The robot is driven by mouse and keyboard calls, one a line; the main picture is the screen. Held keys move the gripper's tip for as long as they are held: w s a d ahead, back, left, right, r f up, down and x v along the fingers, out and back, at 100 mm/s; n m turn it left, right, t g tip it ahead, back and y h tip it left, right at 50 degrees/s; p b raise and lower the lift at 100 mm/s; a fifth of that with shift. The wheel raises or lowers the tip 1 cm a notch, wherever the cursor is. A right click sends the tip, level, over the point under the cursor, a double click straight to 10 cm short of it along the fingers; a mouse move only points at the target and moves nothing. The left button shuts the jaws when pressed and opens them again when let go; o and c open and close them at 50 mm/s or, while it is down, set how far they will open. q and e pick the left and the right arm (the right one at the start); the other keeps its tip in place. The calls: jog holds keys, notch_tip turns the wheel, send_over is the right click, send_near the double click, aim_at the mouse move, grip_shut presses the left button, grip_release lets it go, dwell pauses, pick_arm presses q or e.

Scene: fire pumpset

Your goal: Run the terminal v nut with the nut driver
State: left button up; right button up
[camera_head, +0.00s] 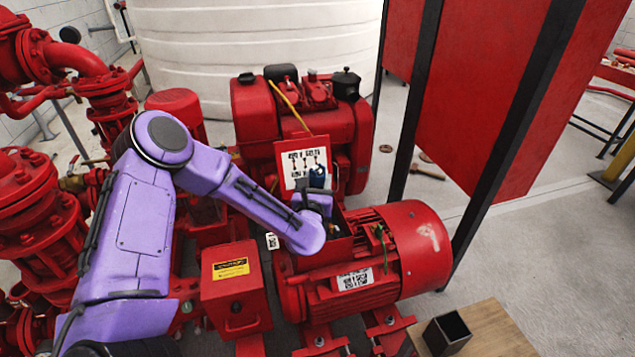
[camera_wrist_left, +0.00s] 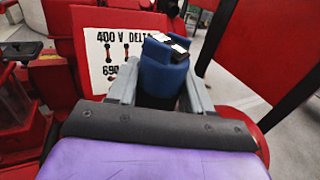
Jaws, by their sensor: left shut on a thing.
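My left gripper (camera_wrist_left: 158,95) is shut on a blue tool, the nut driver (camera_wrist_left: 163,72), with a grey finger on each side of it. In the head view the blue driver (camera_head: 317,177) stands above the open terminal box (camera_head: 340,248) on the red motor (camera_head: 415,245). The driver's lower end, the terminal studs and the V nut are hidden behind my purple arm and gripper. A raised red lid with a white label (camera_head: 290,170) stands behind the driver. The label (camera_wrist_left: 103,45) reads "400 V DELTA" in the wrist view. My right gripper is not in view.
A red box with a yellow sticker (camera_head: 236,290) stands left of the motor. A wooden table (camera_head: 490,335) with a black open holder (camera_head: 447,334) is at the lower right. A red panel on black posts (camera_head: 470,90) rises behind the motor. Red pipework (camera_head: 45,220) fills the left.

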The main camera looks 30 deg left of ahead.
aim_at(318, 169)
pick_arm(q)
jog(key=shift+b, duration=0.35)
dwell(0.5)
jog(key=shift+r, duration=0.1)
jog(key=shift+r+p, duration=2.2)
jog(key=shift+r, duration=0.75)
jog(key=shift+w+f, duration=0.1)
